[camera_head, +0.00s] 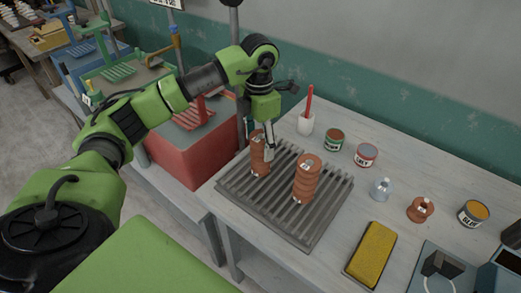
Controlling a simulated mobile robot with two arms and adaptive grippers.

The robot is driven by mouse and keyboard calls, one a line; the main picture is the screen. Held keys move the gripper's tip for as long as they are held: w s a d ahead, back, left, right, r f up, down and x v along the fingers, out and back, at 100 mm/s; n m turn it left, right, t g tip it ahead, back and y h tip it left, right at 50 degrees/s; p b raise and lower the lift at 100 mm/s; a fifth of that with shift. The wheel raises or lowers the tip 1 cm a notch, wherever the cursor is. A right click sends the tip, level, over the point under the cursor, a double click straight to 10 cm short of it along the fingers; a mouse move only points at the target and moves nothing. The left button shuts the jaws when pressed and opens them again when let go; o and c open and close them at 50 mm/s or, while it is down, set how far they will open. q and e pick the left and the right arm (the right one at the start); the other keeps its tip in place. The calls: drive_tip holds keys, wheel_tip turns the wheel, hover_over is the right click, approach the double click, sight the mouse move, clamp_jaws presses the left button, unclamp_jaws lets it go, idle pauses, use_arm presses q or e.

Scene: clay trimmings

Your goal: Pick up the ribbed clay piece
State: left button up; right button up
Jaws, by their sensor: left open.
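Two ribbed, reddish-brown clay pieces stand upright on a grey slatted rack. One ribbed clay piece (257,158) is at the rack's back left, the other (306,182) nearer its middle. The slatted rack (281,208) lies on the grey table. My left gripper (266,148) points down at the back-left piece, with its fingers open. One finger shows at that piece's right side; I cannot tell whether it touches. The other finger is mostly hidden. My right gripper is not in view.
A white cup with a red stick (306,124), several small cans, a clear bottle (380,189), a small clay pot (420,209) and a yellow sponge-like block (371,254) stand right of the rack. A red box (188,153) is left of the table. The wall is behind.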

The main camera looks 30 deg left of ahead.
sight(261, 159)
use_arm(q)
drive_tip(key=shift+w+f, duration=0.2)
drive_tip(key=shift+f, duration=0.9)
drive_tip(key=shift+w+f, duration=0.1)
drive_tip(key=shift+f, duration=0.15)
drive_tip(key=f+p, duration=0.3)
drive_tip(key=f, duration=0.1)
drive_tip(key=shift+s+d, duration=0.1)
drive_tip(key=shift+s, duration=0.2)
drive_tip(key=shift+w+f, duration=0.1)
drive_tip(key=shift+f, duration=0.4)
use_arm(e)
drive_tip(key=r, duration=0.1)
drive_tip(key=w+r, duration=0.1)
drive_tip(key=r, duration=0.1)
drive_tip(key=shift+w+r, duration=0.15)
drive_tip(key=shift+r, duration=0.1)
use_arm(q)
drive_tip(key=shift+r, duration=0.1)
drive_tip(key=c, duration=1.7)
